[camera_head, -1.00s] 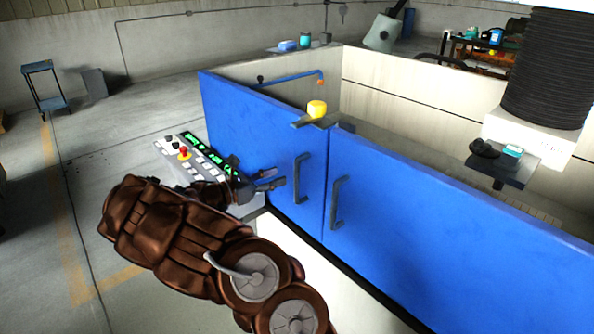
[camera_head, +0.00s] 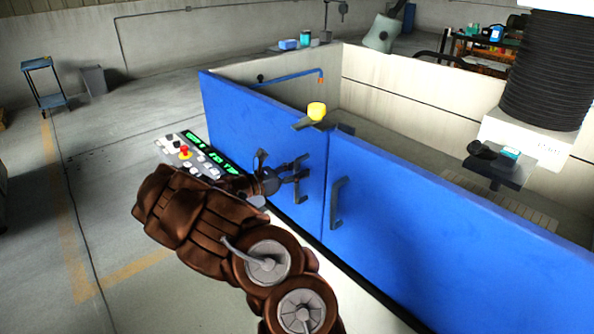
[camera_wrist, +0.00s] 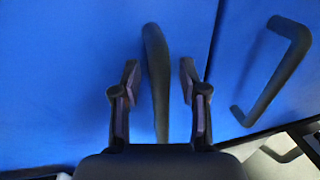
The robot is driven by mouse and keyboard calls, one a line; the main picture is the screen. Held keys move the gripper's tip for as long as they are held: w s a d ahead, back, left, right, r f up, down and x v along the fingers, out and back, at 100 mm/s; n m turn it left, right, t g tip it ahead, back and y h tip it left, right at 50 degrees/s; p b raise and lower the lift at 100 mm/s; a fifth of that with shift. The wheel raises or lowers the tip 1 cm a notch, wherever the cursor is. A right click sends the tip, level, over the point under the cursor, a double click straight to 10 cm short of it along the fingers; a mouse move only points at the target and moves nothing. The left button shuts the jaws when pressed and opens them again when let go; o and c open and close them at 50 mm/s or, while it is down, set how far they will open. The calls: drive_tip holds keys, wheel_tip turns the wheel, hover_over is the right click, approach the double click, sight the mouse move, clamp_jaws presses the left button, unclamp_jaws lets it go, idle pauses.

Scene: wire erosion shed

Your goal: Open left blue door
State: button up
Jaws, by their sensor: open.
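The left blue door (camera_head: 240,130) is shut, its edge meeting the right blue door (camera_head: 430,205) at a narrow seam. Its dark bar handle (camera_head: 303,190) is partly hidden behind my gripper (camera_head: 302,169) in the head view. In the wrist view the left handle (camera_wrist: 157,75) runs upright between the two fingers of my open gripper (camera_wrist: 159,80), with a gap on each side. The fingers look apart from the handle. The right door's handle (camera_head: 338,203) also shows in the wrist view (camera_wrist: 275,75), to the right of the fingers.
A control panel (camera_head: 195,155) with a red button stands left of the doors, close behind my arm. A yellow item (camera_head: 317,111) sits on a small ledge above the door seam. Open floor (camera_head: 110,180) lies to the left.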

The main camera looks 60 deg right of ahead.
clamp_jaws()
idle(0.6)
